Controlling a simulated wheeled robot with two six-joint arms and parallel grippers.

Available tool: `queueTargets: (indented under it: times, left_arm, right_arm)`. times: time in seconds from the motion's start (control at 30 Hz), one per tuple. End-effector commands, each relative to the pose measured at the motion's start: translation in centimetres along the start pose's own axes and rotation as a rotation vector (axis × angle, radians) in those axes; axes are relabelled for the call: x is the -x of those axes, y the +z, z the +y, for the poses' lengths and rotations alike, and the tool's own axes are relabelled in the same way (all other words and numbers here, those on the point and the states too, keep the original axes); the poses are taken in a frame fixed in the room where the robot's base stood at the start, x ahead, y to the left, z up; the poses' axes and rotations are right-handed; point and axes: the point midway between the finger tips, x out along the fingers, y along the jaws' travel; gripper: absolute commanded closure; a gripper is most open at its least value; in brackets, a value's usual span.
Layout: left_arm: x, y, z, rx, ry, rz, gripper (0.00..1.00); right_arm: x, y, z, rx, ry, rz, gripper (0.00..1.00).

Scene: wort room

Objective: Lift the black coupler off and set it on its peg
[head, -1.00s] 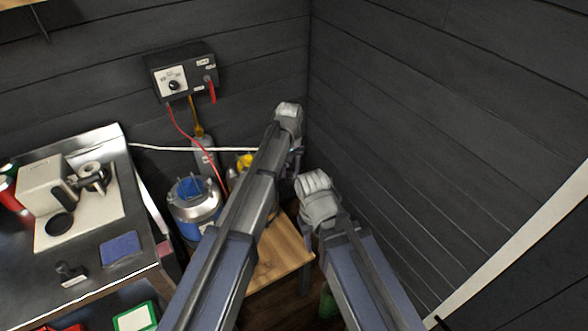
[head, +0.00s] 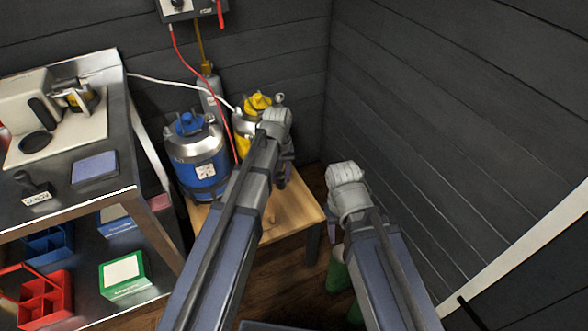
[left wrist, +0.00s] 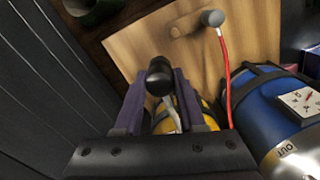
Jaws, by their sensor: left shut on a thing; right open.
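The black coupler (left wrist: 160,76) is between the purple fingers of my left gripper (left wrist: 158,98), which is shut on it. In the left wrist view it shows in front of the yellow keg (left wrist: 162,118); I cannot tell whether it still touches the keg. A short wooden peg (left wrist: 180,29) sticks out of the wooden stand, also seen in the head view (head: 269,219). My right gripper (head: 335,212) is open and empty, right of the stand.
The blue keg (head: 198,165) stands left of the yellow one on the wooden stand (head: 300,205). A grey knob (left wrist: 212,18) on a red hose (left wrist: 226,75) lies near the peg. A workbench (head: 55,200) stands at left; a dark wall (head: 430,130) closes the right side.

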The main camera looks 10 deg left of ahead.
Motion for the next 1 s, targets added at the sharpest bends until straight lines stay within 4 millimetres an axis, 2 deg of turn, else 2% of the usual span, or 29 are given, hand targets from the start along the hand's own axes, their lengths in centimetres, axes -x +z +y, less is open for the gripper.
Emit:
queueTargets:
  times: [0.03, 0.2, 0.3, 0.77, 1.0]
  left_arm:
    - [-2.4, 0.7, -0.9, 0.013, 0.000, 0.000, 1.00]
    - [-5.1, 1.6, -2.6, 0.042, 0.000, 0.000, 1.00]
    - [-6.0, 2.0, -3.2, 0.053, 0.000, 0.000, 1.00]
    - [-6.8, 2.3, -3.8, 0.063, 0.000, 0.000, 1.00]
    - [-8.0, 2.3, -3.8, 0.063, 0.000, 0.000, 1.00]
  right_arm:
    - [-2.4, -0.1, -0.2, 0.000, 0.000, 0.000, 0.50]
    - [-5.0, -0.3, -0.5, 0.000, 0.000, 0.000, 0.50]
    - [-6.0, -0.3, -0.6, 0.000, 0.000, 0.000, 0.50]
    - [-6.7, -0.4, -0.6, 0.000, 0.001, 0.000, 0.50]
    - [-7.9, -0.5, -0.7, 0.001, 0.002, 0.000, 0.50]
